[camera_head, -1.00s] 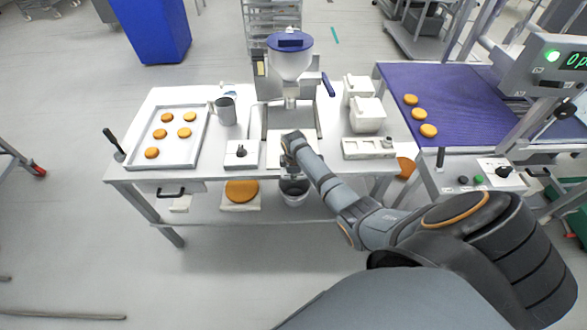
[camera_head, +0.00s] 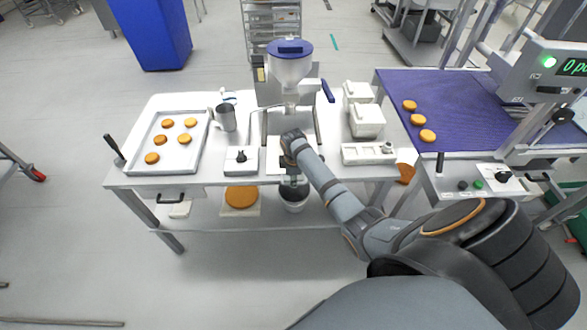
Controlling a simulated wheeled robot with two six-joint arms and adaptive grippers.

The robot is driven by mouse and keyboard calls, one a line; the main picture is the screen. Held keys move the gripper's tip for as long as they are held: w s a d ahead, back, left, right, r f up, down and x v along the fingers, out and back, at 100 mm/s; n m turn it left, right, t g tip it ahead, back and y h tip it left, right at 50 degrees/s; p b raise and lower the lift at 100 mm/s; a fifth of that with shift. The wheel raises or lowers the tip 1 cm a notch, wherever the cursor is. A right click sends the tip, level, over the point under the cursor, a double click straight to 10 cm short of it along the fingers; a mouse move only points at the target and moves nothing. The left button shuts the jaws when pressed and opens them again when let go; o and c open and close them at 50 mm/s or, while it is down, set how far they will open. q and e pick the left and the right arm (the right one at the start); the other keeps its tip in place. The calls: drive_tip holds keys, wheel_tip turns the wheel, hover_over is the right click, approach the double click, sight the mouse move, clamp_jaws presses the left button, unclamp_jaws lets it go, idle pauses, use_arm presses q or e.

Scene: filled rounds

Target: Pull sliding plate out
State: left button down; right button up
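The filling machine (camera_head: 290,68) stands at the back middle of the white table, with a white hopper and blue lid. A white sliding plate (camera_head: 276,157) lies below its nozzle, partly hidden by my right arm. My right gripper (camera_head: 290,174) is at the table's front edge, at or just in front of the plate. My own wrist covers most of the fingers, so I cannot tell whether they are open or shut, or whether they touch the plate. My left gripper is not in view.
A tray (camera_head: 204,140) with several orange rounds is on the left, beside a metal jug (camera_head: 224,118). White containers (camera_head: 366,121) and a small white holder (camera_head: 366,153) stand right. A purple conveyor (camera_head: 460,110) carries three rounds.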

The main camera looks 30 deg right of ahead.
wheel_tip(320, 180, up, 8)
drive_tip(key=s, duration=0.1)
drive_tip(key=shift+s+a, duration=0.2)
drive_tip(key=shift+a, duration=0.2)
